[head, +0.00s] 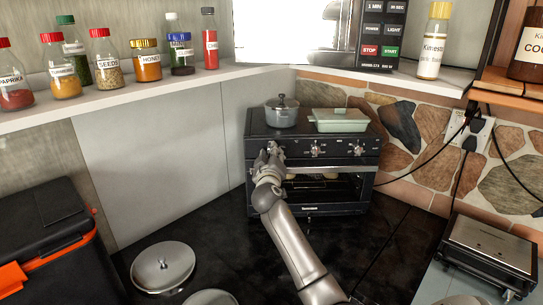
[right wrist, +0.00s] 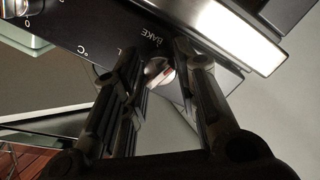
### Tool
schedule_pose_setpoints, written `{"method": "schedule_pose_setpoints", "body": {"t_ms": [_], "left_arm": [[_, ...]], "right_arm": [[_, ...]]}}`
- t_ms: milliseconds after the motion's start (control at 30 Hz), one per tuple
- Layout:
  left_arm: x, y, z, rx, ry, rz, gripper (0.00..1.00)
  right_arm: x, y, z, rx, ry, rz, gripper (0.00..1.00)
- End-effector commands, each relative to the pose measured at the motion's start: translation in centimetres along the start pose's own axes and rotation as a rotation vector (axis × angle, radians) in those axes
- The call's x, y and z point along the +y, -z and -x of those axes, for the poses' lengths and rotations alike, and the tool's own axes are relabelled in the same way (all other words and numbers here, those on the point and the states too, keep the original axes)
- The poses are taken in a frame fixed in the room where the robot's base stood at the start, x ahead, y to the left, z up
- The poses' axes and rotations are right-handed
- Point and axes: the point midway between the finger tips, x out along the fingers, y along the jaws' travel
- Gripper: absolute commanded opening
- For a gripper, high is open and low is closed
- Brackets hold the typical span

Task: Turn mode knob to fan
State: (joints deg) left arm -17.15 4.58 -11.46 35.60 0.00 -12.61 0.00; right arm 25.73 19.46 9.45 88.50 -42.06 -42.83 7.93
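The black toaster oven (head: 310,205) stands in the corner of the counter with a row of silver knobs on its upper front. The middle knob (head: 316,150) and the right knob (head: 359,150) are clear in the head view. My right gripper (head: 271,155) is at the left end of the row and hides the knob there. The fan label cannot be made out. My left gripper is out of view.
A grey pot (head: 282,112) and a pale green dish (head: 340,120) stand on the oven. Spice jars (head: 104,62) line the shelf. A round lid (head: 162,266) lies on the dark counter. A small appliance (head: 492,245) is at the right.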

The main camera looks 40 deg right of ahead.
Motion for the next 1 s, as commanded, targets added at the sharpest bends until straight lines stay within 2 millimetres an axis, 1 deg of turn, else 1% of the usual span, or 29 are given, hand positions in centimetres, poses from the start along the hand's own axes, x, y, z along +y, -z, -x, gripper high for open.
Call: {"method": "schedule_pose_setpoints", "body": {"t_ms": [33,100,133,267,400,500,633,867,900,967,1000], "left_arm": [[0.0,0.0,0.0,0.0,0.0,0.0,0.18],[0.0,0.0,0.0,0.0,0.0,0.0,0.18],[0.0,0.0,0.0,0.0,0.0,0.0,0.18],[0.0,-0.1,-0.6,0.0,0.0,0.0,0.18],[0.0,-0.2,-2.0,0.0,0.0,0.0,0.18],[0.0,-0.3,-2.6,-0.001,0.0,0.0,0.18],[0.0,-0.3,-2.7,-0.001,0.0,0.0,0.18],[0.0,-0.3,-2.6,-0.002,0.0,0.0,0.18],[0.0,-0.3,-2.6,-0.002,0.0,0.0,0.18],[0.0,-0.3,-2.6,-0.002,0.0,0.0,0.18],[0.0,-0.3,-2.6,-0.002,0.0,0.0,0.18]], "right_arm": [[-0.1,0.0,0.0,-0.001,0.001,0.0,0.15],[-0.1,0.0,0.0,-0.001,0.001,0.0,0.06],[-0.1,0.0,0.0,-0.001,0.001,0.0,0.04],[-0.3,-0.2,0.0,-0.004,0.003,-0.034,0.04],[-0.4,-0.3,0.1,-0.011,0.009,-0.147,0.04],[-0.3,-0.2,0.0,-0.017,0.014,-0.221,0.04],[-0.2,-0.1,0.0,-0.02,0.016,-0.261,0.04],[-0.2,-0.1,0.0,-0.021,0.017,-0.26,0.04],[-0.2,-0.1,0.0,-0.021,0.017,-0.26,0.3],[-0.2,-0.1,0.0,-0.021,0.017,-0.259,0.37],[-0.1,-0.1,0.0,-0.021,0.017,-0.259,0.37]]}}
